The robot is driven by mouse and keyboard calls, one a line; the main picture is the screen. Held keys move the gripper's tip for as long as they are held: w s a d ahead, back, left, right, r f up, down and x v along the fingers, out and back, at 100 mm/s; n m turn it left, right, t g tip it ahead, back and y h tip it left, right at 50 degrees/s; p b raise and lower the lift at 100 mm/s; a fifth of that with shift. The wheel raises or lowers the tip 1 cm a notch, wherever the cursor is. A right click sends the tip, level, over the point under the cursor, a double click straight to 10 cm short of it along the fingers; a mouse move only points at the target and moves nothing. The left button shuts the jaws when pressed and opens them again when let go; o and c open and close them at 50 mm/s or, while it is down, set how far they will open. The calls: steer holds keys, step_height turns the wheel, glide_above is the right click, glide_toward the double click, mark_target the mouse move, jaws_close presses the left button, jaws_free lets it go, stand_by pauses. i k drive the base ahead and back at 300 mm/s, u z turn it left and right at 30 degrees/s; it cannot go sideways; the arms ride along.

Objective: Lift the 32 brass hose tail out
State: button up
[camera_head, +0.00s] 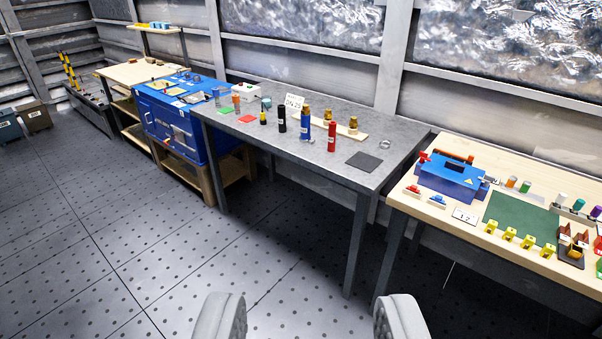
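Brass-coloured fittings stand towards the back of the grey table: one (328,115) is near a pale wooden board, and another (353,123) stands to its right on the board (345,132). A third brass piece (307,111) shows just above a blue cylinder (305,132); I cannot tell whether it sits in it or behind it. Any size marks are too small to read, so I cannot tell which is the 32 hose tail. My gripper (312,318) is open and empty at the bottom of the view, well short of the table.
The grey table (245,115) also holds black (282,118) and red (331,137) cylinders, a white sign (294,102) and a dark mat (364,161). A blue cabinet (185,140) stands left, a wooden-topped bench (465,214) right. The floor (150,230) in front is clear.

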mark_target(306, 110)
steer(key=u, duration=0.05)
steer(key=i, duration=3.4)
steer(key=z, duration=0.15)
